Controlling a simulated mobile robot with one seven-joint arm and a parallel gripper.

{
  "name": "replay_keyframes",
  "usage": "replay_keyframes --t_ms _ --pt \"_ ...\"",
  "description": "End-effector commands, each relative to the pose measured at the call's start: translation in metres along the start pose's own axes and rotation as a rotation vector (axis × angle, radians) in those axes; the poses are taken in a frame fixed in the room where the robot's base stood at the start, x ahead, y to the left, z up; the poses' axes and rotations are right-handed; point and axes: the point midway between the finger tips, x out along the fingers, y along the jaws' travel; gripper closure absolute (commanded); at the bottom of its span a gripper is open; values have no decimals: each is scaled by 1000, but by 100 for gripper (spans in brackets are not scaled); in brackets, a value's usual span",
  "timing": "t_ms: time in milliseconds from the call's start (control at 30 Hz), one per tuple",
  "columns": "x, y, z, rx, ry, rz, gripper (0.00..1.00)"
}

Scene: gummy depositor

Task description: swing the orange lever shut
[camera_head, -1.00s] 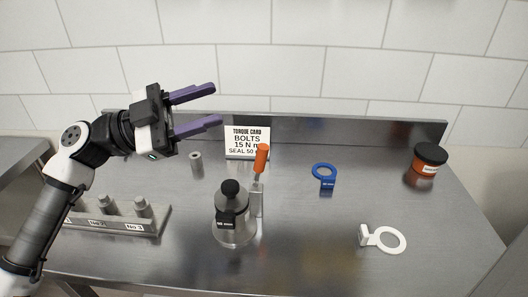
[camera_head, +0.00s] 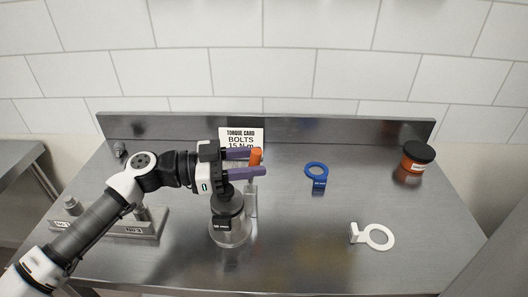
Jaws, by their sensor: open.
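The orange lever (camera_head: 256,157) stands upright from the metal bracket beside the small steel depositor (camera_head: 230,232), near the middle of the steel table. My gripper (camera_head: 256,163) has its two purple fingers open and pointing right. In the picture the fingers lie above and below the lever's orange handle. The upper finger overlaps the handle's top. I cannot tell whether they touch it or how far apart they are in depth. The depositor's black knob is partly hidden behind my gripper.
A torque card (camera_head: 240,138) stands behind the lever. A blue ring tool (camera_head: 317,173) and a white ring tool (camera_head: 375,237) lie to the right. An orange jar with a black lid (camera_head: 416,158) stands at far right. A labelled rack (camera_head: 146,225) is at left, partly behind my arm.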

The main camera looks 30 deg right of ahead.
Motion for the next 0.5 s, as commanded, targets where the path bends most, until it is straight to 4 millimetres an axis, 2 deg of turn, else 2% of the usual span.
replay_keyframes --t_ms 33,200,500 --pt "9 0 -3 -1 2 3 58" --pt "26 0 -1 0 1 1 58" --pt "31 0 0 0 1 -1 58"
